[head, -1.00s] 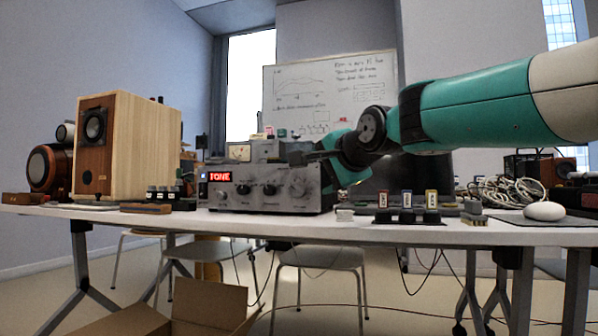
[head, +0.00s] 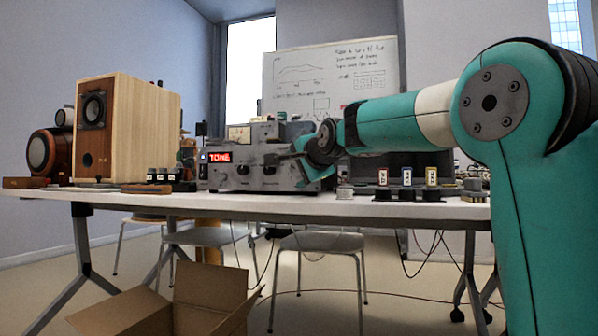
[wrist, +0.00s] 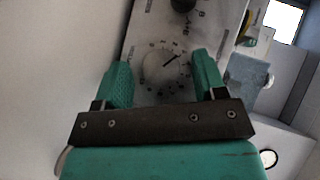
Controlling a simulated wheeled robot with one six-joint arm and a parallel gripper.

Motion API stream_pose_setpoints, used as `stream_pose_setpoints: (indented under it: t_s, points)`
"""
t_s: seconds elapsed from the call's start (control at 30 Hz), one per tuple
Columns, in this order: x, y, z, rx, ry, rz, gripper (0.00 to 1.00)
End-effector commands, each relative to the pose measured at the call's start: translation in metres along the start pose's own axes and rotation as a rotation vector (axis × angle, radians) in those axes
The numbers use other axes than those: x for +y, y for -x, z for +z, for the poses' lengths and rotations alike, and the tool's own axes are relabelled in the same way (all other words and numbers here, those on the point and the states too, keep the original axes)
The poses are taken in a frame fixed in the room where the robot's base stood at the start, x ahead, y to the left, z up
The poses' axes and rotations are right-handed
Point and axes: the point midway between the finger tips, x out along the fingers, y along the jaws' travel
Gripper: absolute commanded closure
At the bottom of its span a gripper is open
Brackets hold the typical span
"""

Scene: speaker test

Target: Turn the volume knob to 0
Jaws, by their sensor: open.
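In the wrist view a round silver knob (wrist: 160,72) with a numbered scale lies between the two green fingers of my open gripper (wrist: 161,64). The knob's dark pointer mark aims to the upper right. Clear gaps show on both sides of the knob. The scale numbers are too small to read. A black knob (wrist: 182,4) is at the top of the wrist view.
A wooden speaker (head: 150,130) stands left on the white table (head: 300,206). Several small labelled blocks (head: 407,180) sit right of the amplifier. An open cardboard box (head: 208,290) is on the floor in front. A whiteboard (head: 300,75) stands behind.

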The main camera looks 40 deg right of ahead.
Motion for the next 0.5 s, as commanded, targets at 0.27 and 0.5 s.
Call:
stream_pose_setpoints:
  t_s: [0.27, 0.5]
  points:
    - [-0.0003, 0.0004, 0.0001, 0.0, 0.0, 0.0, 0.68]
    - [-0.0007, 0.0007, 0.0001, -0.001, 0.003, 0.003, 0.85]
